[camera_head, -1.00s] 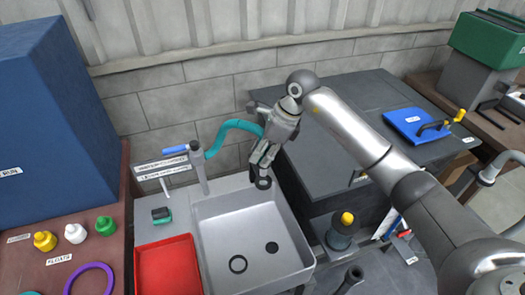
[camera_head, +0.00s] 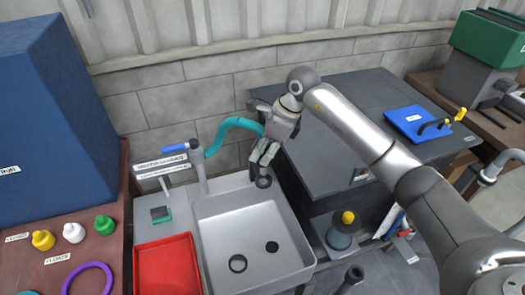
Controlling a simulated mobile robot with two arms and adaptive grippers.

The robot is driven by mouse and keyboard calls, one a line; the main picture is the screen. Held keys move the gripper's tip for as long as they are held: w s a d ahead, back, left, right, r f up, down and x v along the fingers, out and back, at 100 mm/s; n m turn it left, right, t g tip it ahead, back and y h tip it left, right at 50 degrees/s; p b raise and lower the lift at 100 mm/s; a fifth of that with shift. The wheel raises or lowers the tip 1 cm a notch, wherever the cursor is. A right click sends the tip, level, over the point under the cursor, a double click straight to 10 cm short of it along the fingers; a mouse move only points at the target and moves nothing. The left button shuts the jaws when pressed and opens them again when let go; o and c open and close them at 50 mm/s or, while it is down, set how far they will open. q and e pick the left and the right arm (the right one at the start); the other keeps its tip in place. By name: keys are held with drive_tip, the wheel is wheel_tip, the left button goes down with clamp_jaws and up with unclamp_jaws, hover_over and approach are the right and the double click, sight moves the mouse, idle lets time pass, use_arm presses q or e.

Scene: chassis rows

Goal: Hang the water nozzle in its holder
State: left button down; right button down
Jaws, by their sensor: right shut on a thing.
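My right gripper (camera_head: 262,166) is shut on the water nozzle (camera_head: 263,182), a dark piece with a round end that hangs below the fingers. It is held above the back right rim of the grey sink (camera_head: 206,240). The gripper hides most of the nozzle. A teal hose (camera_head: 232,124) arches from a grey post (camera_head: 198,168) behind the sink to the gripper. A blue lever (camera_head: 175,150) and white label plates (camera_head: 161,166) are by the post. I cannot make out the holder for certain. My left gripper is not in view.
A red tray (camera_head: 168,268) lies left of the sink, with a small green-and-dark block (camera_head: 161,214) behind it. A dark cabinet (camera_head: 340,130) stands close on the right, with a blue tray (camera_head: 417,124) on top. A tall blue box (camera_head: 45,120) stands at left.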

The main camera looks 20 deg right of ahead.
sight(263, 174)
drive_tip(key=shift+f, duration=0.2)
drive_tip(key=shift+f+b, duration=3)
drive_tip(key=shift+f, duration=0.4)
drive_tip(key=c, duration=1.1)
unclamp_jaws()
drive_tip(key=shift+r, duration=0.1)
drive_tip(key=v, duration=1.2)
drive_tip(key=shift+s, duration=0.1)
